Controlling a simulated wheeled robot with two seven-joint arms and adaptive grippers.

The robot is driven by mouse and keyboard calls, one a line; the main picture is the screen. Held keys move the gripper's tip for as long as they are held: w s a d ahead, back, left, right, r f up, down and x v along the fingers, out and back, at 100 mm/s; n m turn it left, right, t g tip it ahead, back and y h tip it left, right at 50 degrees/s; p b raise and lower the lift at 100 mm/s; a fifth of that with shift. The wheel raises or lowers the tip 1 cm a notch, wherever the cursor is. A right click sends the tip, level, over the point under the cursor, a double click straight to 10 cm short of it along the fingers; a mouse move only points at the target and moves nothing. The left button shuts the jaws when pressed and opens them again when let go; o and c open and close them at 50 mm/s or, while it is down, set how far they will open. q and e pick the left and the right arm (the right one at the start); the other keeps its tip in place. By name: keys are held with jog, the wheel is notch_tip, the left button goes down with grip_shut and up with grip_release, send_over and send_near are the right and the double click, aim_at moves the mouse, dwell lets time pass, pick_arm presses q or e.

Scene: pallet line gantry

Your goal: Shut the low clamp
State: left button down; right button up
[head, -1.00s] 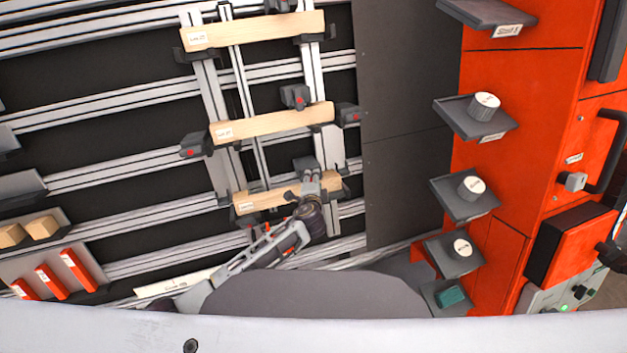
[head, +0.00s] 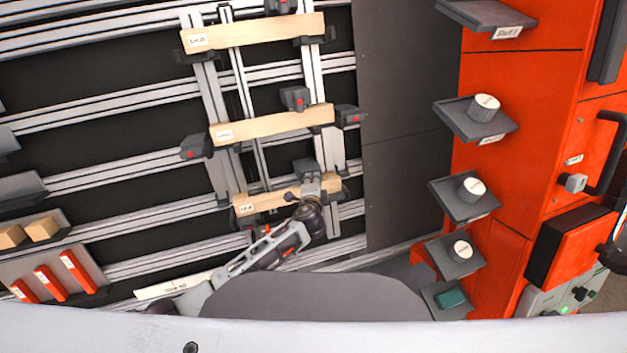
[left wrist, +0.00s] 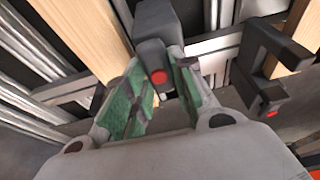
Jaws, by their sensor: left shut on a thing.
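The low clamp (head: 306,168) is a dark grey block at the lowest wooden plank (head: 268,198) in the head view. My left gripper (head: 310,186) is at it, coming from below. In the left wrist view the clamp's grey block with a red dot (left wrist: 158,60) sits between the green-padded fingers of my gripper (left wrist: 155,90), which is shut on it. The fingers hide part of the block. Whether the clamp presses on the plank cannot be told. My right gripper is not in view.
Two more planks, a middle one (head: 270,124) and an upper one (head: 255,33), lie across the rails with other clamps near them. Another dark clamp (left wrist: 275,65) stands close at the right in the wrist view. An orange cabinet (head: 520,120) with small shelves stands at the right.

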pick_arm(q)
jog(key=shift+m+g+y+p, duration=0.15)
jog(key=shift+m+g+p, duration=0.4)
jog(key=shift+m+p, duration=1)
jog(key=shift+m+g+y+p, duration=0.15)
jog(key=shift+m+g+p, duration=0.45)
jog(key=shift+m, duration=1.75)
jog(key=m, duration=0.3)
jog(key=m+g+y, duration=0.1)
jog(key=m, duration=0.2)
jog(key=shift+g+y, duration=0.25)
jog(key=shift+y, duration=0.05)
jog(key=shift+m, duration=0.3)
